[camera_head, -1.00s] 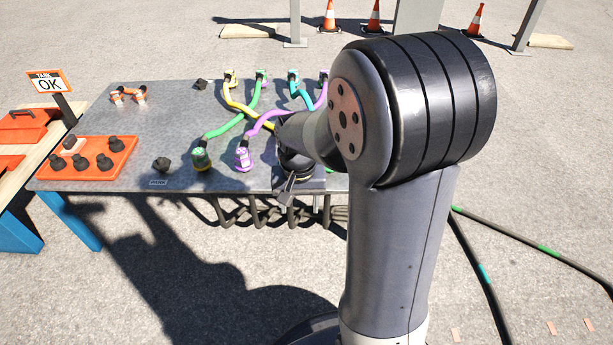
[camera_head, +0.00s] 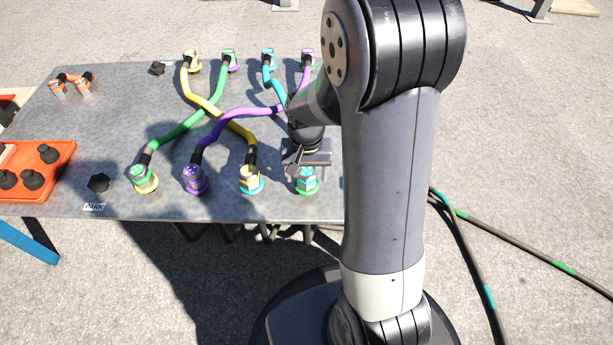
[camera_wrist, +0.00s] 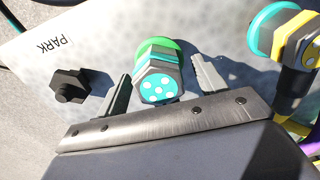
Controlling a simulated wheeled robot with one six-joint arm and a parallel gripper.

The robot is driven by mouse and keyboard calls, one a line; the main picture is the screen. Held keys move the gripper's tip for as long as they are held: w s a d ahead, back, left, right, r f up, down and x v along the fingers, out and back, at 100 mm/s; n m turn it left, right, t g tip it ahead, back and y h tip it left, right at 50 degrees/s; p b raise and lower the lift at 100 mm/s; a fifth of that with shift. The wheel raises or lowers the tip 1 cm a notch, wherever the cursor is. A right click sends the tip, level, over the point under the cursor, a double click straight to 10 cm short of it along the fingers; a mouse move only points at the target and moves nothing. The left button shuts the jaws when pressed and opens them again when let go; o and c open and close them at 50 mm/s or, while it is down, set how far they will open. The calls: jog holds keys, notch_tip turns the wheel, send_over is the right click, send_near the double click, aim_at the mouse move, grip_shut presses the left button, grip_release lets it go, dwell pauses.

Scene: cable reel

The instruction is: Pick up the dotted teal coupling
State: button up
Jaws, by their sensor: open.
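The dotted teal coupling (camera_wrist: 158,88) has a teal face with white dots, a grey hexagonal body with teal and white bands, and a green base. It stands in the front row, at the right, in the head view (camera_head: 306,182). My gripper (camera_wrist: 160,76) is open, with one finger on each side of the coupling in the wrist view, apart from it. In the head view, my gripper (camera_head: 306,165) is just above and behind the coupling and partly covers it. How far down the fingers reach around it cannot be told.
A yellow-banded coupling (camera_wrist: 290,35) on a teal base is the near neighbour. A black knob (camera_wrist: 70,86) is on the other side, near a PARK label (camera_wrist: 50,45). Purple (camera_head: 195,180) and green (camera_head: 144,178) couplings stand farther left. Crossing hoses lie behind on the metal table (camera_head: 110,130).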

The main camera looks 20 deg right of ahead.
aim_at(307, 169)
jog(key=shift+r, duration=0.1)
jog(key=c, duration=1.2)
notch_tip(307, 169, up, 10)
jog(key=p, duration=0.4)
jog(key=shift+p, duration=0.3)
notch_tip(307, 169, up, 3)
jog(key=p, duration=0.3)
jog(key=shift+r, duration=0.15)
jog(key=w+a+p, duration=0.1)
jog(key=w+a, duration=0.1)
jog(key=a, duration=0.4)
jog(key=w+a+p, duration=0.1)
jog(key=w+a, duration=0.1)
jog(key=a, duration=0.4)
jog(key=w+a+f+p, duration=0.1)
jog(key=a, duration=0.4)
jog(key=shift+w+a+p, duration=0.3)
jog(key=shift+w+a, duration=0.1)
